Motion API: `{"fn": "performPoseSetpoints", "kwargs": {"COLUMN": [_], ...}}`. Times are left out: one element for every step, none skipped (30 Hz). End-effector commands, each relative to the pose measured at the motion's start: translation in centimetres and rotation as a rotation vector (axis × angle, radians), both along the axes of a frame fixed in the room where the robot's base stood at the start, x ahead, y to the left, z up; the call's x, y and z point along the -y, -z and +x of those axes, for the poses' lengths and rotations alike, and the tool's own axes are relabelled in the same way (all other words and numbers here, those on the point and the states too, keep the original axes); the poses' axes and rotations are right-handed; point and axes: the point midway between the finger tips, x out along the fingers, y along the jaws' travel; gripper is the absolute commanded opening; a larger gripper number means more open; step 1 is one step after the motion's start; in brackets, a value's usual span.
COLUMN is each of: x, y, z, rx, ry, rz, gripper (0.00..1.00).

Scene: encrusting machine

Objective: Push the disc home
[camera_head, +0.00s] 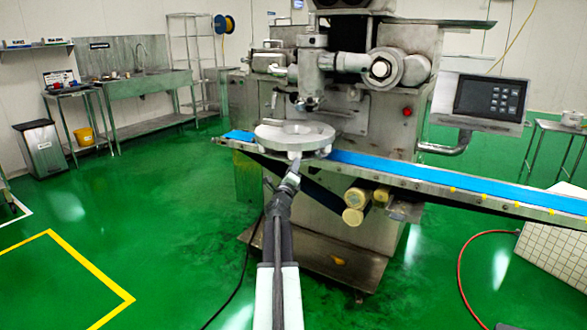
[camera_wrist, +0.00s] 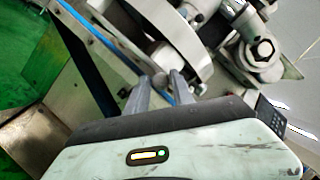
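The disc is a thick, round, pale grey metal plate (camera_head: 295,135) with a raised hub and openings. It sits at the front of the machine, over the left part of the blue belt. Its curved rim also shows at the top of the wrist view (camera_wrist: 200,62). My gripper (camera_head: 293,168) is at the near lower edge of the disc. In the wrist view my gripper's two grey fingers (camera_wrist: 160,90) stand apart with a small rounded grey knob (camera_wrist: 160,81) between their tips. I cannot tell whether the fingers grip this knob.
The encrusting machine's head (camera_head: 311,75) stands above and behind the disc. The blue conveyor belt (camera_head: 450,181) runs right, with rollers (camera_head: 354,207) below it. A control panel (camera_head: 489,97) is at the right. A red hose (camera_head: 461,275) lies on the floor.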

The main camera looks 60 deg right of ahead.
Motion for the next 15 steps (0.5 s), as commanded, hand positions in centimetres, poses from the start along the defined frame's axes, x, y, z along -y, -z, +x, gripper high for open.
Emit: {"fn": "performPoseSetpoints", "kwargs": {"x": [0.00,0.01,0.01,0.00,0.00,0.00,0.00,0.03,0.04,0.04,0.04,0.05,0.06,0.06,0.05], "y": [0.00,0.00,0.00,0.01,0.01,0.01,0.01,0.01,0.01,0.01,0.01,0.02,0.01,0.01,0.01], "z": [-0.02,-0.02,-0.02,-0.03,-0.03,-0.03,-0.03,-0.10,-0.13,-0.14,-0.14,-0.15,-0.15,-0.16,-0.16], "rx": [0.000,0.000,0.000,0.000,0.000,0.000,0.000,0.000,0.000,0.000,0.000,0.000,0.000,0.000,0.000], "ry": [0.000,0.000,0.000,0.000,0.000,0.000,0.000,0.001,0.001,0.001,0.001,0.002,0.002,0.002,0.002], "rz": [0.000,0.000,0.000,0.000,0.000,0.000,0.000,0.001,0.000,0.000,0.000,0.000,0.000,0.000,0.000], "gripper": [0.12,0.03,0.00,0.00,0.00,0.00,0.00,0.00,0.00,0.00,0.00,0.00,0.00,0.00,0.00]}}
